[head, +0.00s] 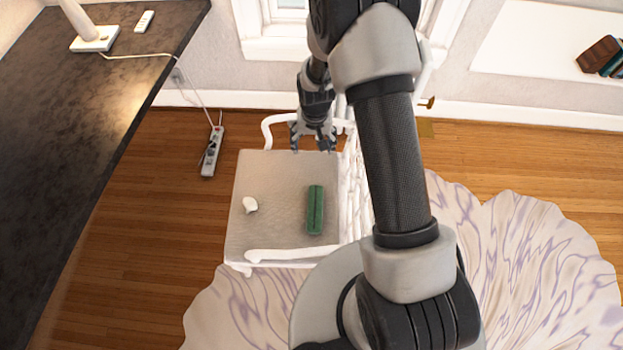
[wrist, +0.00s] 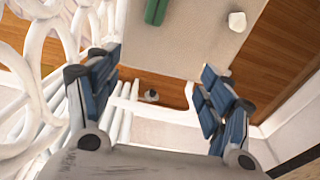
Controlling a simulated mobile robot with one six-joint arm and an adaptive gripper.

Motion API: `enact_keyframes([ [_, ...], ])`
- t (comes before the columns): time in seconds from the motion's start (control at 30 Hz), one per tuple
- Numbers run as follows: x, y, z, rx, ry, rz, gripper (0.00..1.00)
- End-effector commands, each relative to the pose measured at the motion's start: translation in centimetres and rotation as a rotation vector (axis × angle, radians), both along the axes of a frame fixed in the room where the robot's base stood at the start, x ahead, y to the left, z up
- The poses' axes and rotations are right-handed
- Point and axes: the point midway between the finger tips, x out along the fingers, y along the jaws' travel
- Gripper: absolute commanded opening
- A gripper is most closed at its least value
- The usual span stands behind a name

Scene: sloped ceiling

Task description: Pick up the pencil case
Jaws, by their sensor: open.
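The pencil case is a long green object (head: 315,210) lying on the right part of the beige seat of a white chair (head: 275,180). In the wrist view, the pencil case (wrist: 157,11) shows at the top edge, partly cut off. My gripper (head: 314,146) is at the far edge of the seat in the head view, apart from the pencil case. In the wrist view, my gripper (wrist: 160,88) has its blue-padded fingers spread wide with nothing between them.
A small white object (head: 250,204) lies on the seat left of the pencil case. The chair's white openwork back (head: 357,190) rises at the right, with armrests (head: 290,255) at front and back. A dark desk (head: 85,130) stands left. A power strip (head: 212,152) lies on the floor.

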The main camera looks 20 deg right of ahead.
Motion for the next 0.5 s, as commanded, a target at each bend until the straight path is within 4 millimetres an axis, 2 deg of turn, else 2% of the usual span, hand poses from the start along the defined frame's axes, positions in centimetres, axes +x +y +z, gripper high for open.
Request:
enact_keyframes([
  [0.03, -0.5, 0.0, -3.6, 0.001, 0.028, -0.012, 0.73],
  [0.1, -1.2, 0.0, -7.5, 0.002, 0.048, -0.028, 0.73],
  [0.2, -2.2, -0.1, -12.1, 0.004, 0.068, -0.045, 0.73],
  [0.3, -3.2, -0.1, -15.2, 0.004, 0.082, -0.058, 0.73],
  [0.5, -4.1, -0.1, -18.5, 0.004, 0.092, -0.068, 0.73],
])
